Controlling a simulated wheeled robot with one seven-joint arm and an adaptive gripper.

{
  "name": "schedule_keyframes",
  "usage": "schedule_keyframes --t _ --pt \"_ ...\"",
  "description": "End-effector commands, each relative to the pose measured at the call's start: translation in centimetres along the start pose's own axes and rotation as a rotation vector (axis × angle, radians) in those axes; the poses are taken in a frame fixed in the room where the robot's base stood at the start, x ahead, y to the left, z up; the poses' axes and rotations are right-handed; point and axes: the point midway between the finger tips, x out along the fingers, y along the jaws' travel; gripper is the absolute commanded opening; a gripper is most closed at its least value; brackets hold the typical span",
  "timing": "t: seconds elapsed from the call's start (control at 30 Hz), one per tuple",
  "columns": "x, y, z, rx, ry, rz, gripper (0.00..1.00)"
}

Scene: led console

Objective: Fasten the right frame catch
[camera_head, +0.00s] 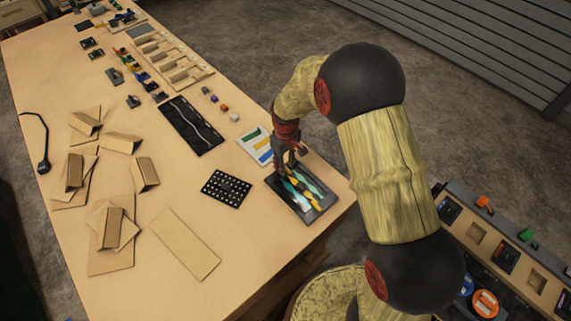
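A dark rectangular frame (318,212) lies on the wooden table near its right edge. Its inside shows pale, teal and yellow shapes. My gripper (286,172) points down over the frame's far side, low and close to it. I cannot tell whether it touches the frame, or whether its fingers are open or shut. The right frame catch is too small, or hidden by my gripper, to make out.
A white card with coloured stripes (255,147) lies beside the frame, behind it. A black perforated plate (226,188) lies to the left. A black tray (191,126) and small coloured blocks (223,108) are farther back. Cardboard pieces (187,246) cover the left side.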

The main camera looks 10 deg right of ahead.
Motion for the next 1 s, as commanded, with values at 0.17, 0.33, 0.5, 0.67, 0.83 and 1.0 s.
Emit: schedule_keyframes --t 0.17,0.33,0.5,0.67,0.83,1.0 --pt "0.0 0.0 0.0 0.0 -0.001 0.0 0.28" --pt "-0.7 0.0 0.0 0.001 0.001 0.0 0.28" --pt "-3.5 0.0 -0.1 0.0 0.003 0.001 0.28" --pt "-6.8 0.0 -0.1 0.0 0.003 0.001 0.28" --pt "-9.8 0.0 -0.1 0.0 0.002 0.001 0.28" --pt "-11.4 0.0 0.0 0.0 0.0 0.0 0.28"
